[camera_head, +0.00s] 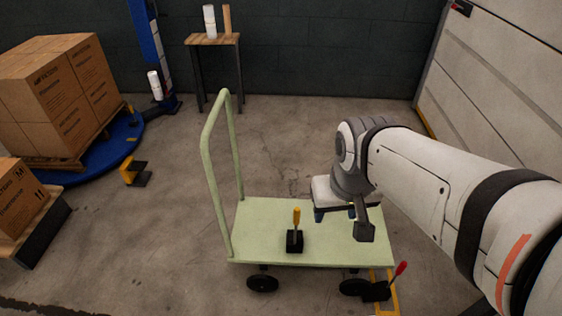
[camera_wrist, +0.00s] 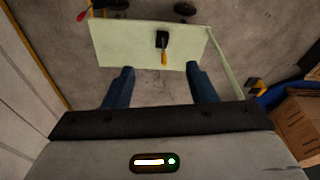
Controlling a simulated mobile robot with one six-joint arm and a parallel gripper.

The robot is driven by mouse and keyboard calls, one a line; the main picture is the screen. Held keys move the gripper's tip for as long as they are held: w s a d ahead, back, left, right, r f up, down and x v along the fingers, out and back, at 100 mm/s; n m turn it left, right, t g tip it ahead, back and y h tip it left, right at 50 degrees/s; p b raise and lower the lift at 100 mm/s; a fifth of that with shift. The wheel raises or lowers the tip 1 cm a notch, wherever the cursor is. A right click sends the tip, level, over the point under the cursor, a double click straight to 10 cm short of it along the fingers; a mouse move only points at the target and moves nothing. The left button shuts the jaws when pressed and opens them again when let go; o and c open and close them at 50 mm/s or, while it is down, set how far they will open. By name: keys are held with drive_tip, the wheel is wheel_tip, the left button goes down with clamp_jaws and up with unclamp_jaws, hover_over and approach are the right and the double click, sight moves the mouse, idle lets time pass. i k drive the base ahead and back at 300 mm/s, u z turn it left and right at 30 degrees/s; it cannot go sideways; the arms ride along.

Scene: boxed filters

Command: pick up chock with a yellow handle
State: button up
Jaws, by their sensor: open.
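The chock with a yellow handle (camera_head: 295,238) stands on the pale green cart deck, its black block down and its handle upright. It also shows in the wrist view (camera_wrist: 163,42), ahead of and between the fingers. My gripper (camera_head: 342,222) is above the right part of the deck, to the right of the chock and apart from it. In the wrist view my gripper (camera_wrist: 159,80) has its two blue fingers spread wide with nothing between them.
The green cart (camera_head: 335,255) has a tall handle frame at its left. A red-handled chock (camera_head: 378,290) is at the cart's front right wheel. A yellow-and-black item (camera_head: 134,173) lies on the floor. Boxes (camera_head: 75,85) on a pallet and a small table (camera_head: 212,41) stand behind.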

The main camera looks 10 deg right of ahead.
sight(294, 244)
drive_tip(key=z, duration=3.05)
drive_tip(key=k, duration=1.4)
drive_tip(key=u, duration=1.95)
drive_tip(key=i, duration=1)
drive_tip(key=z, duration=0.05)
